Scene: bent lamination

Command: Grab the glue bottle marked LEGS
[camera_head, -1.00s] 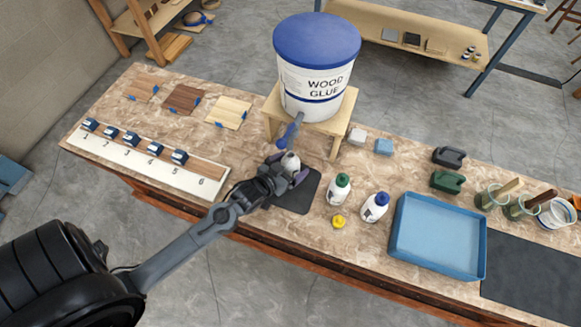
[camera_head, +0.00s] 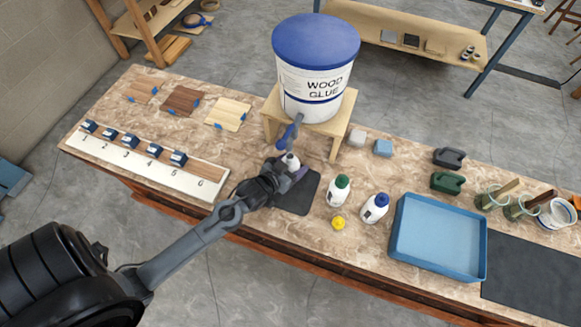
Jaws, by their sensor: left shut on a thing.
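My left gripper (camera_head: 279,172) is shut on a small white bottle (camera_head: 291,161), at the back-left edge of the black mat and just below the spigot of the wood glue bucket. The gripper hides most of this bottle, and I see no label on it. A white bottle with a green cap (camera_head: 339,192) and a white bottle with a blue cap (camera_head: 374,208) stand upright to the right. Their labels are too small to read, so I cannot tell which is marked LEGS. My right gripper is not in view.
The wood glue bucket (camera_head: 312,85) stands on a wooden stand (camera_head: 340,125) behind the gripper. A black mat (camera_head: 303,195) lies under it. A yellow cap (camera_head: 338,223) lies near the bottles. A blue tray (camera_head: 437,238) is at the right, and a numbered white board (camera_head: 145,167) at the left.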

